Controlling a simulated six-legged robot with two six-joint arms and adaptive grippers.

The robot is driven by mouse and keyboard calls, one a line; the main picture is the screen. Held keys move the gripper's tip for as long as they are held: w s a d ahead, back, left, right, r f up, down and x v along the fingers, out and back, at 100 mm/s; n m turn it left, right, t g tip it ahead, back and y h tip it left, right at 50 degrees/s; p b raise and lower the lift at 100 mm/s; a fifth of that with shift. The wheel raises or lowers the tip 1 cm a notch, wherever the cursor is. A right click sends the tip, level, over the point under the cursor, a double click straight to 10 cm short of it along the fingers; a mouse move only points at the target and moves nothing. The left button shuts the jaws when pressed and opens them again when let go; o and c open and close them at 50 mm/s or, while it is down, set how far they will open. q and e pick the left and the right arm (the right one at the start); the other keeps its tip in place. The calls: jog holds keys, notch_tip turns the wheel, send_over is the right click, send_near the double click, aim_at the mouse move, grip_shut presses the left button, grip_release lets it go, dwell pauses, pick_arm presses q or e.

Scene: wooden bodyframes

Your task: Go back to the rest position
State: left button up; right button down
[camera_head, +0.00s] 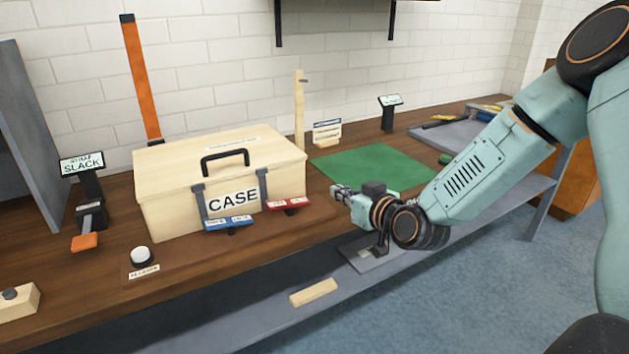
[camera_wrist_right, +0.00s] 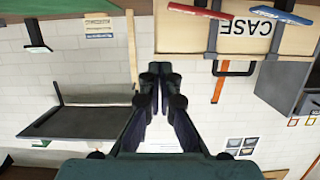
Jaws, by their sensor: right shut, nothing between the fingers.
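My right gripper (camera_head: 341,190) is in front of the right end of the wooden case, over the table's front edge. In the right wrist view its fingers (camera_wrist_right: 155,85) are together with nothing between them. The wooden case (camera_head: 171,208) stands shut on the table, with a black handle on top and the word CASE on its front. It also shows upside down in the right wrist view (camera_wrist_right: 184,34). A blue latch tab (camera_head: 229,223) and a red latch tab (camera_head: 289,205) stick out from its front. My left gripper is not in view.
A green mat (camera_head: 385,165) lies right of the case. An upright wooden post (camera_head: 299,105) stands behind it. A STRAP SLACK sign (camera_head: 82,164) and a white button (camera_head: 140,256) are at the left. A lower shelf (camera_head: 250,312) runs below the table.

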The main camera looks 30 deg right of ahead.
jog(key=s+a+f+m+g, duration=0.2)
jog(key=s+a+f+g, duration=0.25)
jog(key=s+f, duration=0.4)
jog(key=s+a+f+m+g, duration=0.1)
jog(key=s+a+f+g, duration=0.35)
jog(key=s+f, duration=0.4)
jog(key=s+a+f+n+g, duration=0.1)
jog(key=s+f+g, duration=0.2)
jog(key=s, duration=0.7)
jog(key=s+a+f+n+g, duration=0.1)
jog(key=s+a+f+g, duration=0.1)
jog(key=s+f, duration=0.5)
jog(key=s+g, duration=0.1)
jog(key=s, duration=0.3)
jog(key=shift+s+a+h, duration=0.15)
jog(key=shift+s+h, duration=0.15)
jog(key=shift+f, duration=0.1)
